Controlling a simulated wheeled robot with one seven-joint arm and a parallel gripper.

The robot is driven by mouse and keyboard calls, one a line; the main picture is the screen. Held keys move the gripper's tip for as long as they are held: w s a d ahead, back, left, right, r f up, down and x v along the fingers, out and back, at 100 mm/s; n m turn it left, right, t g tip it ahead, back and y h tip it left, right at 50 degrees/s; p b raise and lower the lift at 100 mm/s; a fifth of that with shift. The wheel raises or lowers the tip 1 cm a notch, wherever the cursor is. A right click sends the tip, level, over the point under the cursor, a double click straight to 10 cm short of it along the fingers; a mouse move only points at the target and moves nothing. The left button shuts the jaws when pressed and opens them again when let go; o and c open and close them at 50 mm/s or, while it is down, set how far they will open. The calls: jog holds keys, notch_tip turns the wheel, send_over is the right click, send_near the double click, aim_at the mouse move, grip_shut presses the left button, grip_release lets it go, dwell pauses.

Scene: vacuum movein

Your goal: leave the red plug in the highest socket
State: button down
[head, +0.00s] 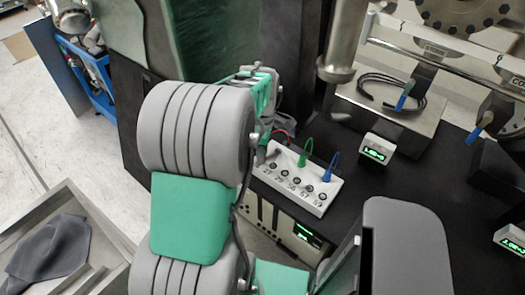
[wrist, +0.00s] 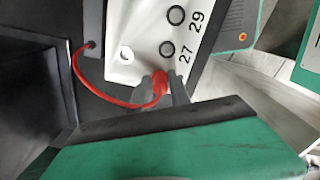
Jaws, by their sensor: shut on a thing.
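The red plug (wrist: 159,84) is between the two fingers of my gripper (wrist: 167,90), which is shut on it. Its red cable (wrist: 105,98) loops left to the dark surface. The white socket panel (wrist: 118,18) lies just beyond. The socket marked 27 (wrist: 167,48) is closest to the plug, with the socket marked 29 (wrist: 176,15) above it. The plug looks apart from both, though its tip is hard to see. In the head view the panel (head: 331,186) shows a row of numbered sockets; the farther right numbers are too small to read surely. My arm hides most of the gripper there.
A green plug (head: 303,158) and a blue plug (head: 327,173) stand upright at the panel's rear edge. A small box with a green display (head: 377,149) is to the right. A metal pipe (head: 342,40) hangs above. A grey bin (head: 110,240) is at lower left.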

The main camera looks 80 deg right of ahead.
jog(key=c, duration=1.1)
grip_release()
notch_tip(320, 180, up, 8)
jog(key=shift+f+b, duration=0.1)
jog(key=shift+b, duration=0.4)
jog(key=w+a+r+t+h, duration=0.1)
jog(key=w+a, duration=0.8)
jog(key=w, duration=0.2)
jog(key=w+a+r, duration=0.1)
jog(key=w+a, duration=0.7)
jog(key=w, duration=0.4)
jog(key=w+a+t, duration=0.1)
jog(key=a, duration=1.5)
jog(key=w+a+t+y, duration=0.1)
jog(key=a, duration=0.7)
jog(key=shift+w+a+f+t, duration=0.1)
jog(key=shift+w+f+t, duration=0.2)
jog(key=shift+f, duration=0.1)
